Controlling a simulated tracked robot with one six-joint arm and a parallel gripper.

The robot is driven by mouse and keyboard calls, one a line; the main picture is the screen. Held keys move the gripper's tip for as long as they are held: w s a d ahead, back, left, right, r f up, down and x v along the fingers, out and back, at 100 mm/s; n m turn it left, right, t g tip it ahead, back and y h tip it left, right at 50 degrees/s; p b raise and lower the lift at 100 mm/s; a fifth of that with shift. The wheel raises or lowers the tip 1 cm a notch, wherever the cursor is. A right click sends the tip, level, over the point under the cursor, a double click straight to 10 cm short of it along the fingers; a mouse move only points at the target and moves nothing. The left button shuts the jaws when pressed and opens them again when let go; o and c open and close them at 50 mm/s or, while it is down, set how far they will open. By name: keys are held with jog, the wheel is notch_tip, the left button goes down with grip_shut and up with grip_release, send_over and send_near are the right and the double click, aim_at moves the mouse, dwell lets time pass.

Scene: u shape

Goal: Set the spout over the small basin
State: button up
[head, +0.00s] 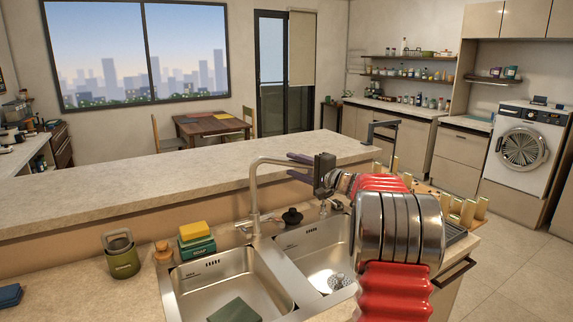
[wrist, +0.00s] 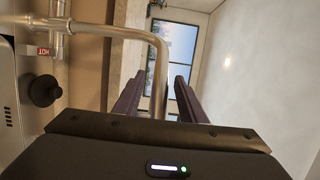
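The metal spout (head: 254,195) rises from behind the divider between two steel basins and bends to the right at the top. Its far end is hidden by my gripper. My gripper (head: 300,167) is open, with its two dark purple fingers at the spout's upper part. In the wrist view the spout (wrist: 159,75) runs between the spread fingers (wrist: 158,98), with a gap visible on each side. The left basin (head: 228,285) has a green item in it. The right basin (head: 318,262) looks narrower and is partly hidden by my arm.
A black knob (head: 292,217) stands behind the right basin. A raised counter (head: 180,183) runs behind the spout. Wooden pegs (head: 463,210) stand at the right.

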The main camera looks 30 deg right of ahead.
aim_at(287, 166)
jog(key=shift+x, duration=1.85)
jog(key=shift+c, duration=0.2)
jog(key=shift+f, duration=0.1)
grip_shut()
